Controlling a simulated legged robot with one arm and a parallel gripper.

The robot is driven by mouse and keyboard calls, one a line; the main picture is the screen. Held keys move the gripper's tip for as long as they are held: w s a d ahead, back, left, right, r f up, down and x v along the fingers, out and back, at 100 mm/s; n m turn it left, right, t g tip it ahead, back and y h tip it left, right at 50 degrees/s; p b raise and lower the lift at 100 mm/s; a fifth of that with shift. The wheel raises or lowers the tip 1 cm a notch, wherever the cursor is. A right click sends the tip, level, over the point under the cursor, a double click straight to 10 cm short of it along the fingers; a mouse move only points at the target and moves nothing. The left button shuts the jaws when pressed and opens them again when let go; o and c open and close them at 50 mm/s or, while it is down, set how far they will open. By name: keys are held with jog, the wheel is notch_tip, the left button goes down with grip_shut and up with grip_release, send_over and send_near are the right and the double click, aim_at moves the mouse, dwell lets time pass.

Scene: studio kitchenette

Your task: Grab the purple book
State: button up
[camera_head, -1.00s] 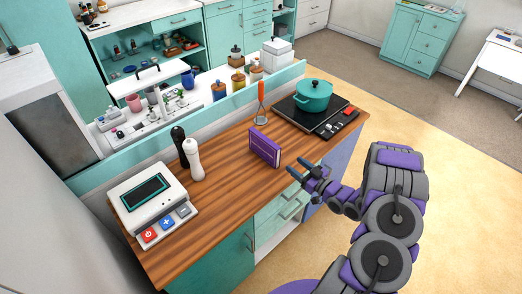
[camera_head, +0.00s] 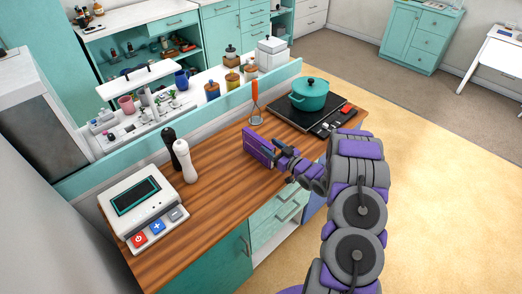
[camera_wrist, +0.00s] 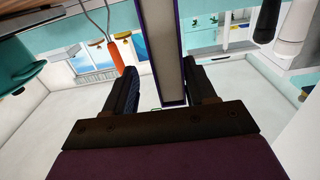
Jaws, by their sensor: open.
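The purple book (camera_head: 258,147) stands upright on the wooden counter, between the white and black shakers and the stove. My gripper (camera_head: 280,153) is at the book's right side in the head view, covering part of it. In the wrist view, the book (camera_wrist: 166,50) runs between the two dark fingers of my gripper (camera_wrist: 163,84). The fingers are open, with a visible gap on each side of the book.
A teal pot (camera_head: 309,94) sits on the black stove (camera_head: 285,117) at the counter's far end. A spatula-like tool with an orange handle (camera_head: 255,92) stands behind the book. A white shaker (camera_head: 185,163), a black shaker (camera_head: 170,147) and a white scale-like device (camera_head: 138,203) are to the left.

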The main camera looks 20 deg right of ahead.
aim_at(258, 148)
jog(key=w+a, duration=0.2)
jog(key=a, duration=0.1)
jog(key=shift+r, duration=0.2)
jog(key=shift+d+f, duration=0.15)
jog(key=shift+d, duration=0.75)
jog(key=c, duration=0.6)
jog(key=shift+c, duration=0.5)
jog(key=shift+a, duration=0.65)
grip_shut()
